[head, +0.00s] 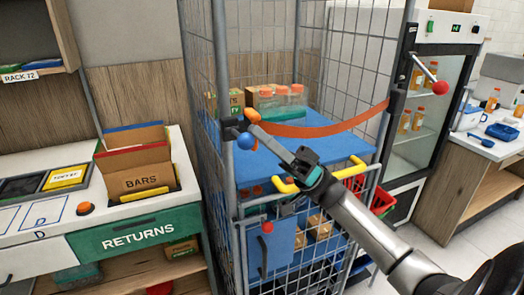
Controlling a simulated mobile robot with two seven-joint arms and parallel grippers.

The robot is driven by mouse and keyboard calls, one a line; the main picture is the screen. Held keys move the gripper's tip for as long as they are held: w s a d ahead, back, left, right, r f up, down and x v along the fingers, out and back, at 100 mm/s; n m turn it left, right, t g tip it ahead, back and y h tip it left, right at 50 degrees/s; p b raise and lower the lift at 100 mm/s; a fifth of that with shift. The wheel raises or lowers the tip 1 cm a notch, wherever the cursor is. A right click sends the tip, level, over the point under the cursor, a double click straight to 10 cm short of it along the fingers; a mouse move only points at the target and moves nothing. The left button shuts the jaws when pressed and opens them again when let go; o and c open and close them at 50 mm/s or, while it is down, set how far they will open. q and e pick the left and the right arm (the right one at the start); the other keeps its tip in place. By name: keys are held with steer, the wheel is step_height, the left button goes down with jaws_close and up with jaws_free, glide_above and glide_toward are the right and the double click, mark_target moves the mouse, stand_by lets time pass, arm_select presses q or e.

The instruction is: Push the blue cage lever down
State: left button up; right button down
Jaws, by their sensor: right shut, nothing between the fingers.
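The blue cage lever shows as a blue ball (246,142) on a short dark arm at the left front post of the wire cage (219,60). My right gripper (256,130) reaches in from the lower right. Its fingers are shut and empty, with the tips just above and to the right of the blue ball. I cannot tell whether they touch it. An orange strap (335,127) crosses the cage front, with its orange end (252,115) just above my fingertips. My left gripper is not in view.
The cage has yellow handles (285,186) and a red-ended lever (267,227) below. Bottles and boxes (277,100) stand on its blue shelf. A returns counter (140,232) with a bars box (138,180) is left. A glass-door fridge (430,100) is right.

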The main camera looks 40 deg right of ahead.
arm_select(q)
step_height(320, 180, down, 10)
steer(key=b, duration=0.8)
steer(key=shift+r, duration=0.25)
arm_select(e)
steer(key=f+n+g+y, duration=0.1)
steer(key=n+g, duration=0.1)
steer(key=f+n+g+y, duration=0.1)
steer(key=f+n+g, duration=0.1)
steer(key=n+g, duration=0.1)
steer(key=f+n+g+y, duration=0.1)
steer(key=n+g, duration=0.2)
steer(key=shift+w+f, duration=0.2)
steer(key=shift+f, duration=0.1)
arm_select(q)
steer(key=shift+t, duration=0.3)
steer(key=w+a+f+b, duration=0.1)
steer(key=b, duration=0.1)
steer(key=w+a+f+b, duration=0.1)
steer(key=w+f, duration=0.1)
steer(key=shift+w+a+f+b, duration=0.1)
steer(key=shift+b, duration=0.3)
arm_select(e)
steer(key=v, duration=1.2)
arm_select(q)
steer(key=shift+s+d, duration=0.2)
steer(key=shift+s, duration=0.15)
arm_select(e)
steer(key=shift+a+f, duration=0.1)
